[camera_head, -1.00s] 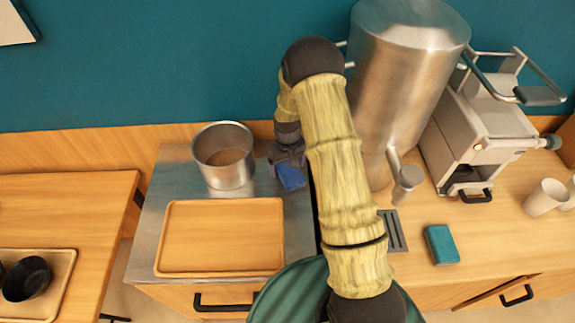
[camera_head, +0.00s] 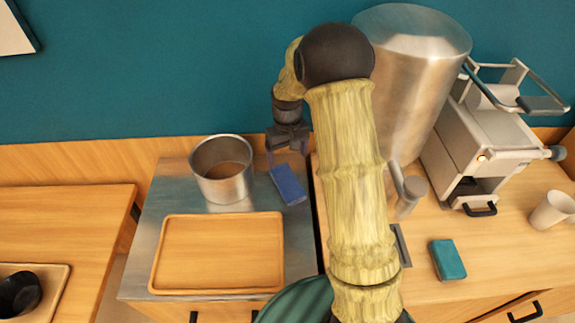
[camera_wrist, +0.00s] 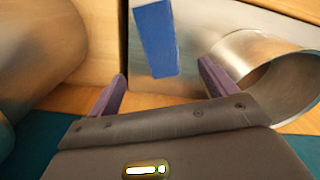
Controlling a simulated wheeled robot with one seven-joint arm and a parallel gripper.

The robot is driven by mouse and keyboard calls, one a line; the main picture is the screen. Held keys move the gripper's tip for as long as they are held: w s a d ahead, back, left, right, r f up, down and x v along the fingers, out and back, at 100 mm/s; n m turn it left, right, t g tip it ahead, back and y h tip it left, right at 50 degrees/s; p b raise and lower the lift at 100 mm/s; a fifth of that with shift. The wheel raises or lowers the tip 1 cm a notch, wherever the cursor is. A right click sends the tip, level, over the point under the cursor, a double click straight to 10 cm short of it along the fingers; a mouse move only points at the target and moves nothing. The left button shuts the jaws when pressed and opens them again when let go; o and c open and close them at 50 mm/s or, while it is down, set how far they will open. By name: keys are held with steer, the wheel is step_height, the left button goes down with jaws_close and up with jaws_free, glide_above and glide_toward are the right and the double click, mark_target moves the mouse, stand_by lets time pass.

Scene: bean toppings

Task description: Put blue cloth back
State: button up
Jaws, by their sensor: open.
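The blue cloth (camera_head: 288,184) is a folded block lying on the metal counter top (camera_head: 232,205), to the right of the steel pot. My gripper (camera_head: 288,147) is open and empty, above and just behind the cloth, apart from it. In the wrist view the blue cloth (camera_wrist: 155,40) lies beyond the two spread fingers of my gripper (camera_wrist: 160,85), with nothing between them. A second, teal folded cloth (camera_head: 447,259) lies on the wooden counter at the right.
The steel pot (camera_head: 222,184) stands left of my gripper. A wooden tray (camera_head: 157,255) lies in front of the pot. A large steel urn (camera_head: 415,85) and a coffee machine (camera_head: 480,135) stand at the right. A white cup (camera_head: 552,209) is at the far right.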

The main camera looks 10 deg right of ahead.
steer(key=shift+r, duration=0.25)
steer(key=shift+s, duration=0.1)
stand_by(0.3)
steer(key=s+r+m+t, duration=0.1)
steer(key=s+r, duration=0.2)
steer(key=s, duration=0.7)
steer(key=s+r+m+t, duration=0.1)
steer(key=s+r, duration=0.3)
steer(key=s, duration=0.7)
steer(key=shift+t, duration=0.3)
